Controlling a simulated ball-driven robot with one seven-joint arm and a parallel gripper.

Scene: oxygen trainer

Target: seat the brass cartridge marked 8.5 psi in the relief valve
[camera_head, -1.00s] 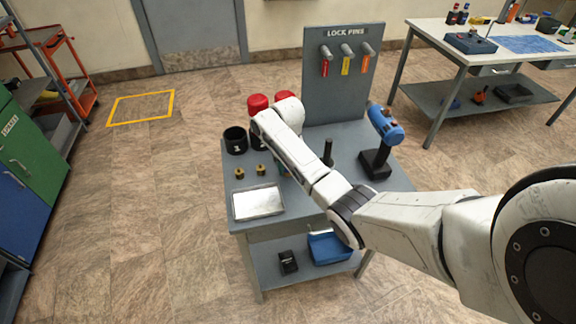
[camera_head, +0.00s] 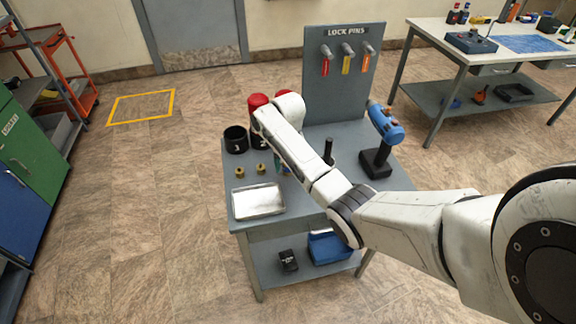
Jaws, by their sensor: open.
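Two small brass cartridges stand upright on the grey bench, a left one (camera_head: 239,172) and a right one (camera_head: 261,169). Their markings are too small to read. My gripper is hidden behind the arm. A small blue-green part (camera_head: 284,168) shows beside the arm, and I cannot tell what it is. I cannot pick out the relief valve for certain; a blue device (camera_head: 384,125) stands on a black base at the bench's right.
A silver tray (camera_head: 236,206) lies at the bench's front left. A black post (camera_head: 328,152) stands mid-bench. The lock pins board (camera_head: 343,95) rises at the back.

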